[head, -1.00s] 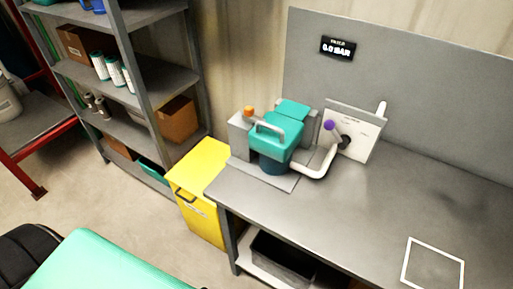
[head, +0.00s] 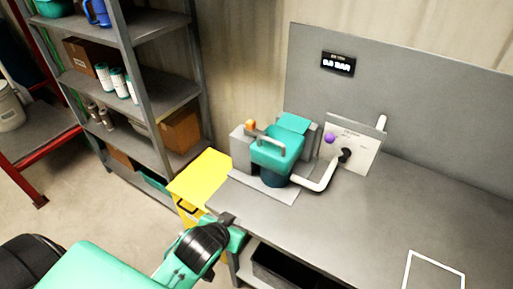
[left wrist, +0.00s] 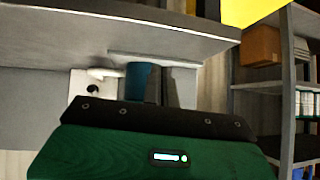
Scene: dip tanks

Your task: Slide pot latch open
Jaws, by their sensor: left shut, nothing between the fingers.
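The pot (head: 275,178) has a dark blue body and a teal lid (head: 277,153) with a grey handle. It stands on a grey plate on the bench. An orange knob (head: 250,124) sits at its upper left; I cannot tell whether this is the latch. My left gripper (head: 228,218) is shut and empty near the bench's front left corner, apart from the pot. My right gripper is not in view.
A white panel (head: 358,157) with purple and black knobs stands right of the pot, with a white pipe (head: 315,184) between them. A yellow bin (head: 203,175) is left of the bench. A loaded shelf (head: 150,98) stands behind.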

